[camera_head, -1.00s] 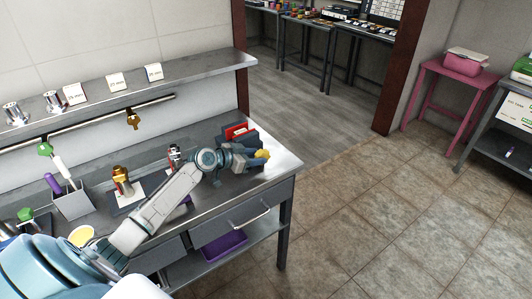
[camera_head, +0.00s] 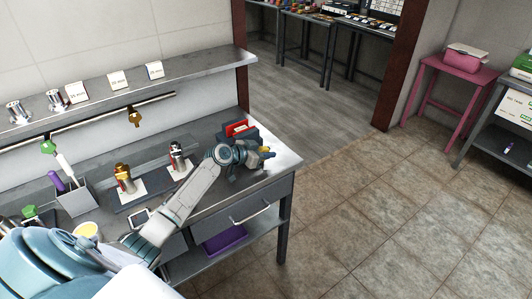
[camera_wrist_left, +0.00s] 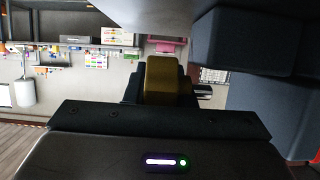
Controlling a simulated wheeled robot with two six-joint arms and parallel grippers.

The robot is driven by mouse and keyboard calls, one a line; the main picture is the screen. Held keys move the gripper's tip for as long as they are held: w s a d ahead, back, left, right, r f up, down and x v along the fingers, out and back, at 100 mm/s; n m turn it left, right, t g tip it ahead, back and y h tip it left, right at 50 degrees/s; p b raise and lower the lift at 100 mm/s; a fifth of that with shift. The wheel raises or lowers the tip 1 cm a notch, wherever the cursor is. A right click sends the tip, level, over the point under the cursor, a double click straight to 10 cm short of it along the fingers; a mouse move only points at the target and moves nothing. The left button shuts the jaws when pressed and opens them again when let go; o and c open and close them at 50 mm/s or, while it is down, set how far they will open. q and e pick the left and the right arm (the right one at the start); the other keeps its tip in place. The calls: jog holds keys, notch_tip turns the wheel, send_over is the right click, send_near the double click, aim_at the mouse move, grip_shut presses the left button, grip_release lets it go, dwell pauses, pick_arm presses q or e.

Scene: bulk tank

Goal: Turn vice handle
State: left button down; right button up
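The vice (camera_head: 252,137) is a dark blue-grey block at the right end of the steel bench, with a red piece (camera_head: 238,129) at its top. Its yellow handle (camera_head: 264,150) faces the bench's right edge and is partly covered by my left gripper (camera_head: 267,154). In the left wrist view the handle is a brass-yellow block (camera_wrist_left: 161,80). The dark fingers stand close on both sides of it and appear to touch it. The vice body also shows there as a dark mass (camera_wrist_left: 245,42). My right gripper is in no view.
On the bench stand a gold-topped cylinder (camera_head: 124,177), a silver cylinder (camera_head: 178,155) and a grey holder (camera_head: 74,200) with tools. A shelf (camera_head: 200,65) runs along the wall above. A drawer handle (camera_head: 252,213) juts from the front. The floor to the right is clear.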

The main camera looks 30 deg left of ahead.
pick_arm(q)
jog(key=shift+r+g+p, duration=0.1)
jog(key=shift+g+p, duration=0.5)
jog(key=shift+p, duration=0.35)
jog(key=g+p, duration=0.1)
jog(key=g+y+p, duration=0.1)
jog(key=g+p, duration=0.1)
jog(key=g+y+p, duration=0.1)
jog(key=p, duration=0.1)
jog(key=shift+s+f+g, duration=0.1)
jog(key=shift+f+g, duration=0.2)
jog(key=shift+s+f+g+y+p, duration=0.15)
jog(key=shift+g+y+p, duration=0.45)
jog(key=shift+g+p, duration=0.6)
jog(key=shift+s+a+f+g+y+p, duration=0.1)
jog(key=shift+f+g+y+p, duration=0.25)
jog(key=shift+g, duration=0.65)
jog(key=shift+s+a+g+y, duration=0.15)
jog(key=shift+g+y, duration=0.2)
jog(key=shift+g, duration=0.35)
jog(key=shift+f, duration=0.15)
jog(key=c, duration=1.3)
grip_release()
jog(key=shift+o, duration=0.5)
jog(key=shift+r, duration=0.2)
